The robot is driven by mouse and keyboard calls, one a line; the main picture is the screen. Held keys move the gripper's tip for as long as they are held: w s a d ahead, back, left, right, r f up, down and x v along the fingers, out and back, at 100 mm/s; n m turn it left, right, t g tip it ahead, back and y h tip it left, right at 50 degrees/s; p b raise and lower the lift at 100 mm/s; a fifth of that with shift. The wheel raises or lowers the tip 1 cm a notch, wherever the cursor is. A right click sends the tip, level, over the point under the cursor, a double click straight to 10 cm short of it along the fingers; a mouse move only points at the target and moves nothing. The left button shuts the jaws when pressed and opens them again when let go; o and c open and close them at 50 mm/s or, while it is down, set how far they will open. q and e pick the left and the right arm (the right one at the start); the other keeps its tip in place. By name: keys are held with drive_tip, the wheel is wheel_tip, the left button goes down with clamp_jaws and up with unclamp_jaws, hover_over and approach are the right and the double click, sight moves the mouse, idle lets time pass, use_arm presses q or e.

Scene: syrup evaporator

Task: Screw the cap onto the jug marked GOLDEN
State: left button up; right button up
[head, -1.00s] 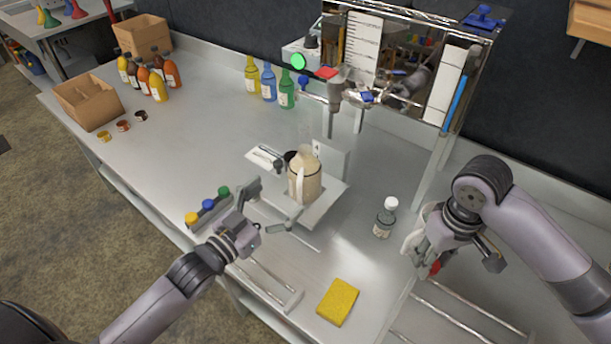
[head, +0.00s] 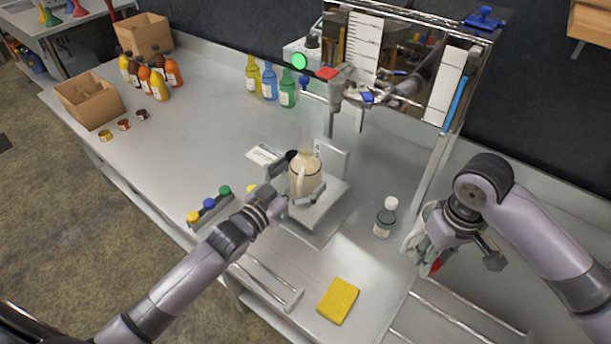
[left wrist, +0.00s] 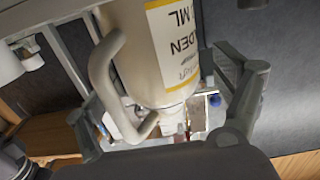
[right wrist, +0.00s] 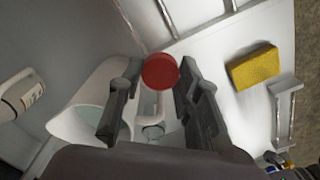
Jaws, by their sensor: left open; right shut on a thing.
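The cream jug (head: 302,176) with a side handle stands upright on a square metal plate (head: 318,226). In the left wrist view, the jug (left wrist: 150,45) shows part of a label reading "DEN" and "ML". My left gripper (head: 298,186) is open, with its fingers on either side of the jug; I cannot tell whether they touch it. My right gripper (head: 431,256) is shut on a red cap (right wrist: 160,71) over the right front of the bench. The red cap also shows as a small red patch in the head view (head: 435,267).
A small bottle with a white cap (head: 385,218) stands between the jug and my right gripper. A yellow sponge (head: 338,301) lies at the front. A metal tap (head: 336,90) hangs behind the jug.

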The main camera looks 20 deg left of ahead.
sight(305, 149)
use_arm(q)
drive_tip(key=shift+x, duration=1.1)
drive_tip(key=shift+c, duration=0.4)
drive_tip(key=shift+s, duration=0.1)
drive_tip(key=c, duration=1.7)
drive_tip(key=shift+r, duration=0.1)
drive_tip(key=shift+c, duration=0.7)
wheel_tip(305, 149, up, 10)
drive_tip(key=shift+p, duration=0.4)
use_arm(e)
drive_tip(key=shift+r, duration=0.4)
